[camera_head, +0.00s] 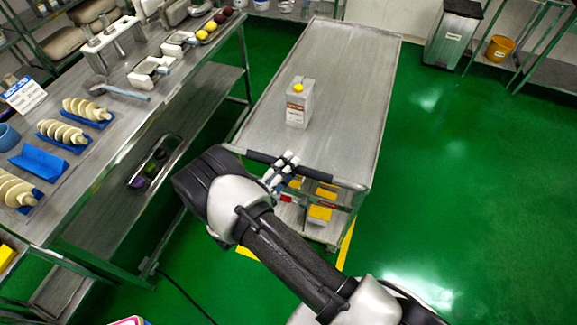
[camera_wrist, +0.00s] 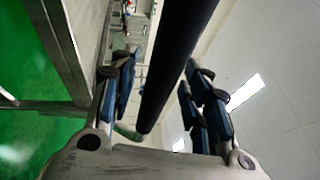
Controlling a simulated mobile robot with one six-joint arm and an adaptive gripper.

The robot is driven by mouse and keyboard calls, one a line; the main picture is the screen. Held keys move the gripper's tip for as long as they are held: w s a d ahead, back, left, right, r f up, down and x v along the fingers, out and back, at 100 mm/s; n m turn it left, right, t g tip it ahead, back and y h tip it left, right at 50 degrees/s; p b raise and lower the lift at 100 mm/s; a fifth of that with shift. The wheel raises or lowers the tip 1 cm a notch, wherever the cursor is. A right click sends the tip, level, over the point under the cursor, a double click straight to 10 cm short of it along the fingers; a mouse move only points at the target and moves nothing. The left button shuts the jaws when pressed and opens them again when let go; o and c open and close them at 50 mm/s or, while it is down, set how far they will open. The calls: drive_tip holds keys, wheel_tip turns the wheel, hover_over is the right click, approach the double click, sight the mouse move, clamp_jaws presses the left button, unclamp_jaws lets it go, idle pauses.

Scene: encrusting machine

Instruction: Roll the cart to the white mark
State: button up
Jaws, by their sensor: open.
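The cart (camera_head: 345,90) is a steel trolley with a flat top, standing on the green floor at the picture's centre. Its black push handle (camera_head: 312,172) runs along the near end and also shows as a dark bar in the wrist view (camera_wrist: 180,55). My gripper (camera_head: 282,166) is at the handle. In the wrist view my gripper (camera_wrist: 160,78) is open, with the bar between its fingers; I cannot tell whether they touch it. Yellow tape (camera_head: 346,245) shows on the floor by the cart's near end. I see no white mark.
A white carton with a yellow cap (camera_head: 299,103) stands on the cart. A steel workbench (camera_head: 150,112) with moulded parts runs close along the left. A grey bin (camera_head: 453,35) and a rack with an orange bucket (camera_head: 499,48) stand at the back right. Floor (camera_head: 460,190) right of the cart is clear.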

drive_tip(key=shift+c, duration=0.3)
clamp_jaws()
idle(0.5)
